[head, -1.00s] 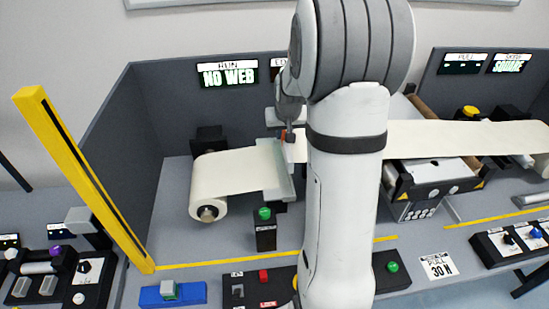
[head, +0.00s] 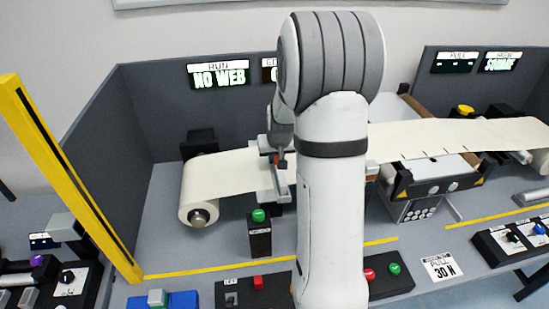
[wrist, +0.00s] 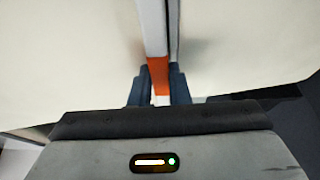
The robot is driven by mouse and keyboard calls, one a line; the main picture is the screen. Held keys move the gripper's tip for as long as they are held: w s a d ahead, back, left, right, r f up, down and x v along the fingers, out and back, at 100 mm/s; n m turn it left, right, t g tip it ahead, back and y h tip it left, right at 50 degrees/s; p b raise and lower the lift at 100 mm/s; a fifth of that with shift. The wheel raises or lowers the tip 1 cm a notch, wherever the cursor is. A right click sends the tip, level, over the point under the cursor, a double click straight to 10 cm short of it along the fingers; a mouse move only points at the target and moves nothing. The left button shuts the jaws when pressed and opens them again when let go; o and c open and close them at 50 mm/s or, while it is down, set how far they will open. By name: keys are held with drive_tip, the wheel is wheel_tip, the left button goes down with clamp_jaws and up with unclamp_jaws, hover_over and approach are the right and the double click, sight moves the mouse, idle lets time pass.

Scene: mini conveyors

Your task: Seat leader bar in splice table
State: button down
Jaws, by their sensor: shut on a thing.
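My gripper (wrist: 158,88) is shut on the leader bar (wrist: 158,72), a narrow white bar with an orange section between the dark fingers. The bar runs away from me up the wrist view, with cream web on both sides. In the head view the bar's small orange-red part (head: 281,163) shows just left of my arm, at the splice table (head: 266,185), a grey piece under the web. My arm hides much of this spot. I cannot tell whether the bar touches the table or sits in it.
The cream web (head: 235,170) runs from a roll (head: 198,217) at left, behind my arm, to the right. A green-button post (head: 259,235) stands in front of the table. A yellow post (head: 70,180) is at left. A display reads NO WEB (head: 219,77).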

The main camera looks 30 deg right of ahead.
drive_tip(key=c, duration=1.4)
unclamp_jaws()
drive_tip(key=shift+o, duration=0.2)
drive_tip(key=shift+r+p, duration=0.45)
drive_tip(key=shift+r, duration=0.05)
drive_tip(key=p+v, duration=0.5)
drive_tip(key=v, duration=0.6)
drive_tip(key=s+a+r+n, duration=0.1)
drive_tip(key=s+a+r, duration=0.2)
drive_tip(key=s+a, duration=0.2)
drive_tip(key=s+a+r+n, duration=0.1)
drive_tip(key=s+a+r, duration=0.2)
drive_tip(key=s, duration=0.7)
drive_tip(key=s+a+r+n+y, duration=0.1)
drive_tip(key=s+a+r, duration=0.2)
drive_tip(key=s+a, duration=0.4)
drive_tip(key=shift+s+a+r, duration=0.2)
drive_tip(key=shift+s+r, duration=0.15)
drive_tip(key=shift+f+b, duration=0.9)
drive_tip(key=shift+f, duration=0.45)
